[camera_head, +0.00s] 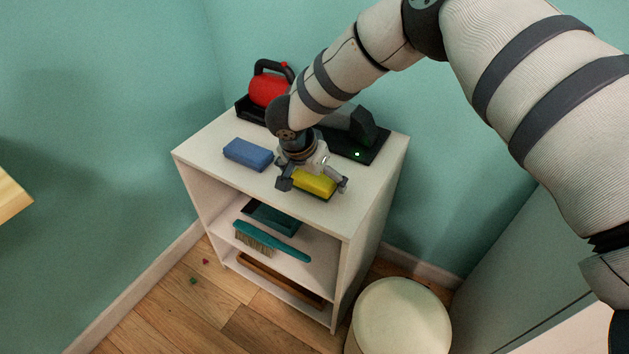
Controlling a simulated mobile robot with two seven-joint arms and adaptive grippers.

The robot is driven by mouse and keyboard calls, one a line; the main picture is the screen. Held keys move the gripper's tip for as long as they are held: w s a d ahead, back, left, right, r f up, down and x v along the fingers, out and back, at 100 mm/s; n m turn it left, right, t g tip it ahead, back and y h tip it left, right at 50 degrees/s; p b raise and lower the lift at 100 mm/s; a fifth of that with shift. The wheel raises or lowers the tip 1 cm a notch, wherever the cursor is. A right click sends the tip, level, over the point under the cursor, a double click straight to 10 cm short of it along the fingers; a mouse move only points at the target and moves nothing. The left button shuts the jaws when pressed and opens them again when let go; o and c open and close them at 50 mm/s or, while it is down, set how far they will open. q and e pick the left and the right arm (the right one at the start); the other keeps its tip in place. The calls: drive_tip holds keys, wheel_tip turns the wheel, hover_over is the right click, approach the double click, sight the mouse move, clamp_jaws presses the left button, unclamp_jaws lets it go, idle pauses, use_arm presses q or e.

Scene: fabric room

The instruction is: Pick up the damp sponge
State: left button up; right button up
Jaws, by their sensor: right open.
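A yellow sponge (316,182) with a dark green underside lies on top of the white shelf unit (207,150), near its front edge. A blue sponge-like block (248,154) lies to its left on the same top. I cannot tell from the picture which of them is damp. My right gripper (313,185) is open and points down over the yellow sponge, one finger at each end of it. The gripper hides part of the sponge's back, and I cannot tell whether the fingers touch it. My left gripper is not in view.
A red kettle-like object (268,91) in a black tray and a black device (362,128) with a lit green spot stand behind. A teal brush (272,243) and a dustpan (268,216) lie on the shelf below. A round cream bin (402,315) stands right.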

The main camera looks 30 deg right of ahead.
drive_tip(key=shift+r, duration=0.1)
drive_tip(key=c, duration=1.1)
